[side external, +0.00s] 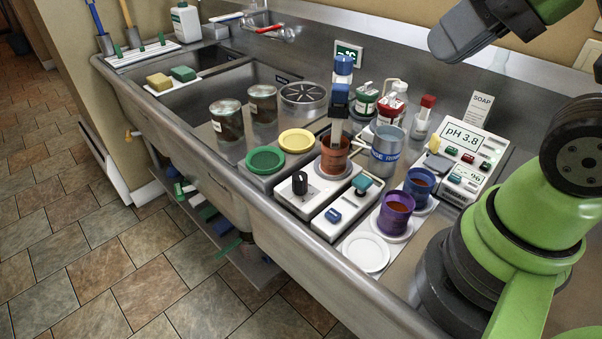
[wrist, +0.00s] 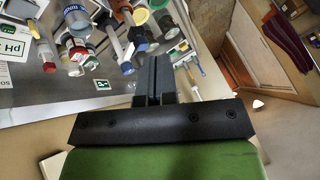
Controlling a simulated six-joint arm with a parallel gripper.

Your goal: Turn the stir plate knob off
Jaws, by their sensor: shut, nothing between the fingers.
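A white unit (side external: 318,196) stands at the counter's front middle in the side view, with a black knob (side external: 299,183) on its front left. It looks like the stir plate; I cannot read the knob's setting. A brown cup (side external: 335,165) sits on its rear part, with a blue-topped probe (side external: 340,98) standing over it. A second white unit beside it has a blue control (side external: 333,215) and a teal piece (side external: 362,184). My gripper (wrist: 154,62) is shut and empty in the wrist view, above and away from the counter things. Its fingertips are not clear in the side view.
Purple (side external: 396,211) and blue (side external: 420,184) cups stand right of the units, with a white plate (side external: 366,252) in front. Green (side external: 266,160) and yellow (side external: 296,139) lids lie left. A pH meter (side external: 459,139) and bottles stand behind. A sink (side external: 215,84) lies further left.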

